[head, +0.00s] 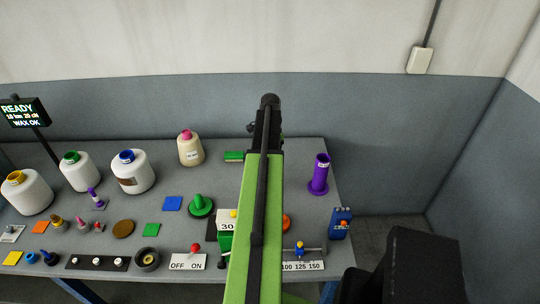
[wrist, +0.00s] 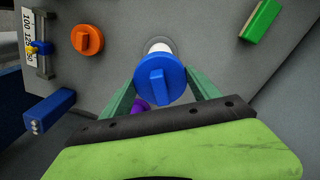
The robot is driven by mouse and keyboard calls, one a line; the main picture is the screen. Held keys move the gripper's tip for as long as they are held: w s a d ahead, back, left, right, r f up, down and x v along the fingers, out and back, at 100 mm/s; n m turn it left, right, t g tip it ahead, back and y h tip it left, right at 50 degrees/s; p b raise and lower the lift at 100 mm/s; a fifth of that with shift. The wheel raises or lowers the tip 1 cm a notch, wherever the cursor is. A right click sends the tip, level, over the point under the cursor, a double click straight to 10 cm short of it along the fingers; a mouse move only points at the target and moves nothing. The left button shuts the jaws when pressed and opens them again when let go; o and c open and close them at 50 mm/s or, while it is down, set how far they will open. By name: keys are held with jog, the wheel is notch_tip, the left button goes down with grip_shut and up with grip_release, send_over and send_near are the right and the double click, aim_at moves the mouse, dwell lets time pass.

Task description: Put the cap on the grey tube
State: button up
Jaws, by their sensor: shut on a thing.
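My gripper (wrist: 161,82) shows in the wrist view with its two green fingers on either side of a round blue cap (wrist: 172,92), and it is shut on it. The cap has a raised bar across its face. Just beyond the cap a pale tube end (wrist: 160,47) with a grey ring round it shows, probably the grey tube; the cap hides most of it. I cannot tell whether cap and tube touch. In the head view my arm hides the cap and the grey tube.
A purple tube (head: 319,173) stands upright right of my arm. A blue block-like device (head: 340,223) is at the table's right edge. An orange knob (wrist: 87,39) and a green block (wrist: 261,20) lie near the cap. White bobbins (head: 133,172) crowd the left.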

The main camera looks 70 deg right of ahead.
jog(key=shift+f+b, duration=0.3)
jog(key=o, duration=1.4)
jog(key=shift+r, duration=0.15)
notch_tip(320, 180, up, 17)
jog(key=p, duration=1.7)
jog(key=shift+p, duration=0.3)
